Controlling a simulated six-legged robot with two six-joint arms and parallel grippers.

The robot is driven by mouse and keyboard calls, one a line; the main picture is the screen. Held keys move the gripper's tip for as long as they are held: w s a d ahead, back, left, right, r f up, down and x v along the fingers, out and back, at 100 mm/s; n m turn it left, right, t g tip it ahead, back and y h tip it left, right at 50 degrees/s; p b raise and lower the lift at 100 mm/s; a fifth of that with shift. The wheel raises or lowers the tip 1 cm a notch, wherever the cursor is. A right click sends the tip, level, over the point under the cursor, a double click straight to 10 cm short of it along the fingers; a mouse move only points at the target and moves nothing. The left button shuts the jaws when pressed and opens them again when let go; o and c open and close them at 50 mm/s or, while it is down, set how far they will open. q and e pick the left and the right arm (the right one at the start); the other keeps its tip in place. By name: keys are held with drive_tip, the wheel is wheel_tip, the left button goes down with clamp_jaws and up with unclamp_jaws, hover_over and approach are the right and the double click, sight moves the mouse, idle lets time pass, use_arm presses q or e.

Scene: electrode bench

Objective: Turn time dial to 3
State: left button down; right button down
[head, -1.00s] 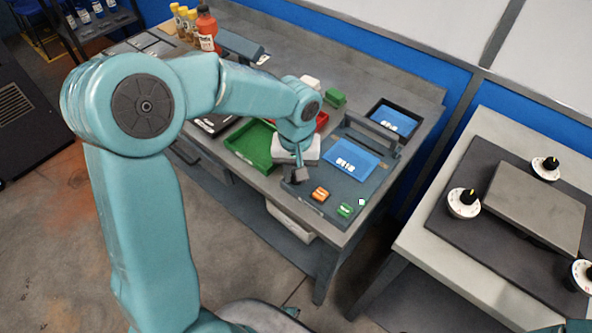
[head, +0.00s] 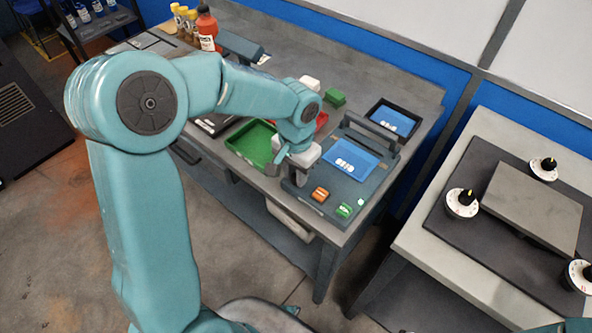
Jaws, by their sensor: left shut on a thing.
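My left gripper (head: 300,174) is shut at the left end of a dark panel (head: 335,192). The panel has a blue screen (head: 351,159), an orange button (head: 320,195) and a green button (head: 344,210). The gripper holds a small grey thing there, mostly hidden by the fingers; I cannot tell whether it is a dial. Three white dials with black knobs stand on the right bench: a left one (head: 461,204), a back one (head: 543,168) and a front one (head: 580,276). Their labels are too small to read. My right gripper is not in view.
A green tray (head: 240,141) lies left of the gripper. A red bottle (head: 206,28) stands at the back left. A grey plate (head: 531,208) lies between the dials. A gap separates the benches.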

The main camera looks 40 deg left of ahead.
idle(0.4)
use_arm(q)
drive_tip(key=c, duration=0.9)
unclamp_jaws()
wheel_tip(320, 180, up, 16)
drive_tip(key=p, duration=0.1)
drive_tip(key=shift+r+p, duration=0.2)
drive_tip(key=shift+p, duration=0.2)
